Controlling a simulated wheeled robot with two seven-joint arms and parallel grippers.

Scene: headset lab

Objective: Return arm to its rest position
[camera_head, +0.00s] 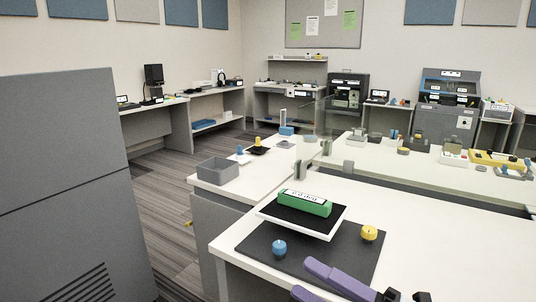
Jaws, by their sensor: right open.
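My right gripper (306,277) enters at the bottom of the head view, with two purple fingers pointing left over the near table. The fingers are apart and nothing shows between them. Its tips are over the front part of a black mat (255,247), to the right of a small blue round piece (279,248). The rest of my right arm is cut off by the bottom edge. My left gripper does not show.
A green block (305,203) with a white label lies on a white-rimmed tray (336,219) above the mat. A yellow round piece (369,233) is right of it. A grey bin (218,170) stands on the table behind. The near table's right side (450,240) is clear.

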